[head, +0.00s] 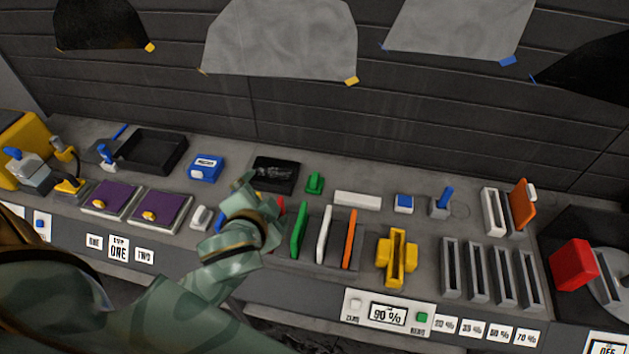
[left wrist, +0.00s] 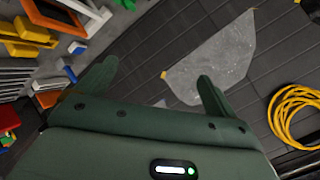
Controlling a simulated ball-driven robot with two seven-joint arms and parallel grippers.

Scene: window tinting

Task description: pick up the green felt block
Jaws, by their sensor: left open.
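A small green block with a raised top (head: 314,184), which looks like the green felt block, sits on the grey bench behind the slotted rack. My left gripper (head: 255,191) is left of it in the head view, apart from it, over the front of a black tray. In the left wrist view its two fingers (left wrist: 155,88) are spread with nothing between them, facing the dark panelled wall. I cannot make out the green block in the left wrist view. My right gripper is in neither view.
The slotted rack (head: 338,258) holds upright green, white and orange cards in front of the block. The black tray (head: 290,163) lies left of it and a white bar (head: 357,200) right. A yellow holder (head: 397,257) stands farther right. A yellow coil (left wrist: 297,112) shows in the wrist view.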

